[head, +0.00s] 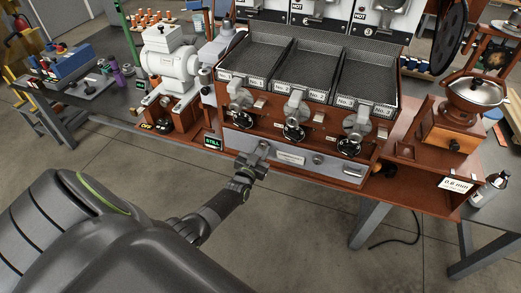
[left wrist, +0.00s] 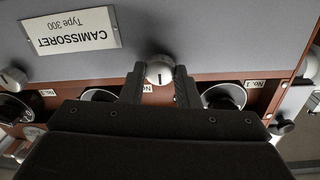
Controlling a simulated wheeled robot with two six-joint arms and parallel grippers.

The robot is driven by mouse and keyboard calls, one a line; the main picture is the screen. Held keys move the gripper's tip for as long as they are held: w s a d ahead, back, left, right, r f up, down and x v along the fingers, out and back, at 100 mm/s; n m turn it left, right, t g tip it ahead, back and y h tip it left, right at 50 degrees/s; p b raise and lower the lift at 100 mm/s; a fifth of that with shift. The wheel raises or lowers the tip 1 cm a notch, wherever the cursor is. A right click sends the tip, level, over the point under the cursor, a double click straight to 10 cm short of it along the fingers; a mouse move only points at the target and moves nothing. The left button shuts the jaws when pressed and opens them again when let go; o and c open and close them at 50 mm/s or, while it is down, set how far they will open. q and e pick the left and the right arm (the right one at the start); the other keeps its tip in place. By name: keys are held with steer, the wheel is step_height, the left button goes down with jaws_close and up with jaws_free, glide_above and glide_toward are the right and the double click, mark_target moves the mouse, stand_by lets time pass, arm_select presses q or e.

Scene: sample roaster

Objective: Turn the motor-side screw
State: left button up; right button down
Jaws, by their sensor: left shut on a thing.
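The screw (left wrist: 159,69) is a round silver head with a dark slot on the grey front panel (head: 342,168) of the roaster. My left gripper (head: 254,160) is at the left part of this panel, on the side of the white motor (head: 172,64). In the left wrist view its two dark fingers stand on either side of the screw head, shut on it. The slot looks in line with the fingers. A second screw (head: 318,160) shows farther right on the panel. My right gripper is not in view.
A nameplate (left wrist: 71,32) reading CAMISSORET Type 300 sits beside the screw. Dark round handles (head: 294,131) and three mesh trays (head: 307,73) are above the panel. A small display (head: 212,142) reads STILL. The floor before the bench is clear.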

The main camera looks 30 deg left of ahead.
arm_select(q)
steer(key=o, duration=1)
steer(key=shift+c, duration=0.2)
steer(key=s+d, duration=0.3)
steer(key=s, duration=1.4)
steer(key=shift+d, duration=0.15)
